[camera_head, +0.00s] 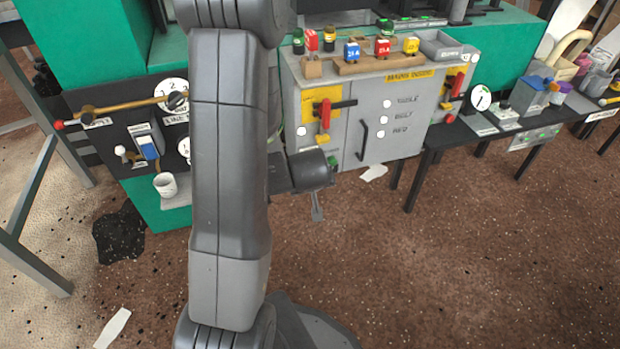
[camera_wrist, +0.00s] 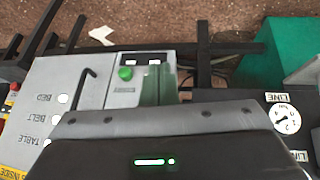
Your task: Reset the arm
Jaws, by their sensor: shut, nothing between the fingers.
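My arm (camera_head: 230,170) stands upright across the left middle of the head view and hides part of the bench behind it. My gripper (camera_head: 318,212) is at the arm's far side, in front of the lower part of the grey cabinet (camera_head: 345,142). Its narrow fingers are together and point down, with nothing held. In the wrist view the dark gripper body, with a green light, fills the bottom. The cabinet front (camera_wrist: 105,88) lies beyond it, with a green button (camera_wrist: 125,73) and a dark handle.
A red-handled lever (camera_head: 324,112) and a dark door handle (camera_head: 363,138) stick out from the cabinet. A black table (camera_head: 470,140) stands at right. The brown floor in front is mostly clear, with paper scraps.

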